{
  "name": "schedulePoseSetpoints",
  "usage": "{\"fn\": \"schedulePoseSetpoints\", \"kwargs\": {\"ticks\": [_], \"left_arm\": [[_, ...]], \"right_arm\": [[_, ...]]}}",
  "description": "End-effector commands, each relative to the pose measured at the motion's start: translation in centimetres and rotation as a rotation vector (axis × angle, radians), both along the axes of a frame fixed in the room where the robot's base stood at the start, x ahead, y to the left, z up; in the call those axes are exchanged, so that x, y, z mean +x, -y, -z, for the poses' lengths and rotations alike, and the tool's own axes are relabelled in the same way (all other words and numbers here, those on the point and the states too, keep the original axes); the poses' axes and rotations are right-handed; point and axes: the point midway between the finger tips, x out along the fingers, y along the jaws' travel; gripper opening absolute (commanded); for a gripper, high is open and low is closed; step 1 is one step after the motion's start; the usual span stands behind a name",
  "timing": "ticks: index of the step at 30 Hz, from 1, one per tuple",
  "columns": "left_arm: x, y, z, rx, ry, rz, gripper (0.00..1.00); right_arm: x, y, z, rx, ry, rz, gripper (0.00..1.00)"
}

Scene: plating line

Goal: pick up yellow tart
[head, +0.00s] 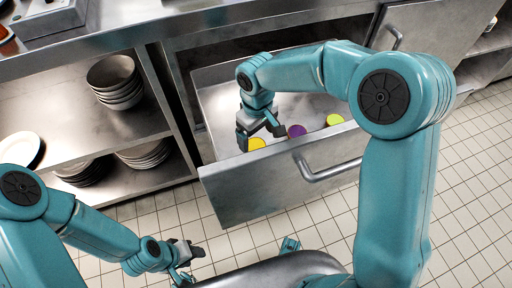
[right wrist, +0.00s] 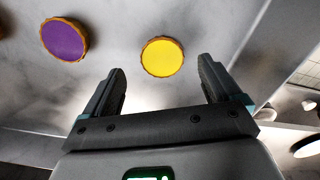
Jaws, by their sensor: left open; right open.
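The yellow tart (head: 257,144) lies in the open metal drawer (head: 285,181), near its front left corner. In the right wrist view the yellow tart (right wrist: 162,57) is round with a brown crust rim, ahead of the fingertips and between their lines. My right gripper (head: 259,132) is open and empty, reaching down into the drawer just above and beside the tart. Its two fingers also show in the right wrist view (right wrist: 162,80), apart from the tart. My left gripper (head: 190,262) is open and empty, low over the floor at the lower left.
A purple tart (head: 297,131) lies to the right of the yellow one, also in the right wrist view (right wrist: 64,39). A yellow-green tart (head: 334,120) lies further right. The drawer front and handle (head: 328,169) stand near my right arm. Stacked bowls (head: 115,80) sit on the left shelf.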

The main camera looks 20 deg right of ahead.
Motion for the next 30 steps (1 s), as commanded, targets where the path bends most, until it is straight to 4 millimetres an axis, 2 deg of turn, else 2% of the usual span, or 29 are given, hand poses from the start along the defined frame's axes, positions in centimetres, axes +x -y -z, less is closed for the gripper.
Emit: {"fn": "schedulePoseSetpoints", "kwargs": {"ticks": [1,6,9,14,16,18,30], "left_arm": [[0.0,0.0,0.7,0.000,0.000,0.000,0.46],[0.0,0.0,1.9,0.000,0.000,0.000,0.46],[0.0,0.0,2.1,0.000,0.000,0.000,0.46],[0.0,0.0,1.9,0.000,0.000,0.000,0.46],[0.0,0.0,1.9,0.000,0.000,0.000,0.46],[0.0,0.0,1.9,0.000,0.000,0.000,0.46],[0.0,0.0,1.7,0.000,0.000,0.000,0.46]], "right_arm": [[0.0,-0.1,1.1,0.000,-0.003,-0.001,0.91],[0.1,-0.3,3.9,-0.001,-0.003,-0.001,0.91],[0.2,-0.2,4.5,0.000,-0.001,0.000,0.91],[0.2,-0.3,4.4,0.000,0.000,0.000,0.91],[0.2,-0.3,4.4,0.000,0.000,0.000,0.75],[0.2,-0.3,4.4,0.000,0.000,0.000,0.52],[0.2,-0.3,3.9,0.000,0.001,0.000,0.50]]}}
